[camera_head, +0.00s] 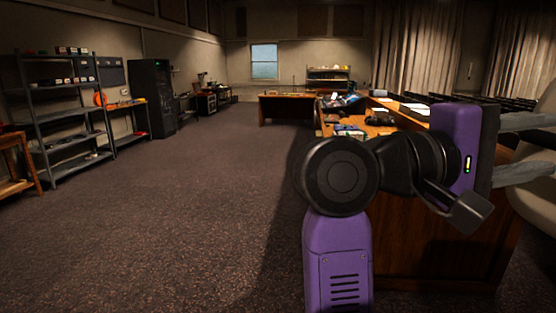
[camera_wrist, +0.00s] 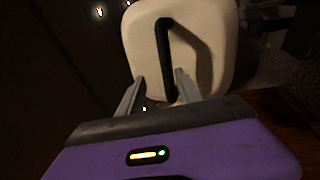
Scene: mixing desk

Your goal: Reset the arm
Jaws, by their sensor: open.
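My gripper (camera_head: 540,146) is at the right edge of the head view, with its purple housing upright and its two grey fingers pointing right. The fingers are apart, and nothing shows held between them. In the wrist view my gripper (camera_wrist: 160,82) has both fingers spread in front of a pale rounded surface with a black bar. I cannot tell what that surface is or whether the fingers touch it. My arm is bent in front of the wooden desk (camera_head: 430,245) and hides part of it.
Papers and small dark items lie on the desk's top beyond my arm. A metal shelf (camera_head: 60,115) stands on the left, with a black rack cabinet (camera_head: 153,98) behind it. Another wooden desk (camera_head: 287,108) stands at the back. The carpet (camera_head: 190,200) at left and centre is clear.

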